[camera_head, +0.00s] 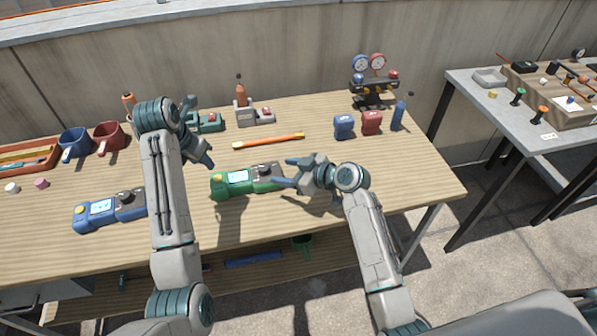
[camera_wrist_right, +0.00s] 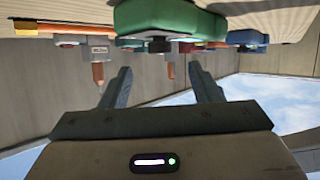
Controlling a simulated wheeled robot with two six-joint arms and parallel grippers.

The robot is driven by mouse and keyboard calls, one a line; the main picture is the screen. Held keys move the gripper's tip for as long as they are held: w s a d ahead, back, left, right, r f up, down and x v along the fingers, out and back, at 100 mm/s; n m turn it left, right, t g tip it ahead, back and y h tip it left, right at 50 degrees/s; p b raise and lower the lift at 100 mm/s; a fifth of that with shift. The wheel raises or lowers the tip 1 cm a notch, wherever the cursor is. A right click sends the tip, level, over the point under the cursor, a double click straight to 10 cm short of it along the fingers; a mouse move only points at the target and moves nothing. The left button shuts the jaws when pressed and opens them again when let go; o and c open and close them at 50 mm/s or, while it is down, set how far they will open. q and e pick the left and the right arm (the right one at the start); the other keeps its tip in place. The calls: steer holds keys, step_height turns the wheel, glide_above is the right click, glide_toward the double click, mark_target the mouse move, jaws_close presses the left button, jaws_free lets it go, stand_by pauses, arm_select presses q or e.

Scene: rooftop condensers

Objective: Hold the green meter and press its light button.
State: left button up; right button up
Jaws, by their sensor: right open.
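The green meter (camera_head: 231,189) lies on the wooden table, with a pale lit screen, a yellow button (camera_head: 216,182) at its left end and a dark part at its right end. My right gripper (camera_head: 284,172) is open beside the meter's right end, its fingers pointing left; nothing shows between them. In the right wrist view the green meter (camera_wrist_right: 170,22) shows at the top, beyond the open fingers (camera_wrist_right: 160,85). My left gripper (camera_head: 204,134) is open and empty above the table, behind and left of the green meter. I cannot tell which control is the light button.
A similar blue meter (camera_head: 110,209) lies left of my left arm. Behind are a teal device (camera_head: 209,121), a grey device (camera_head: 243,115), an orange tool (camera_head: 268,141) and a gauge set (camera_head: 374,82). Two mugs stand at left. Bare table lies right of my right gripper.

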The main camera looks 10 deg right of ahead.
mark_target(268, 169)
steer(key=x, duration=0.6)
steer(key=shift+w+a+f, duration=0.1)
steer(key=shift+w, duration=0.05)
jaws_close()
arm_select(q)
jaws_close()
stand_by(1.5)
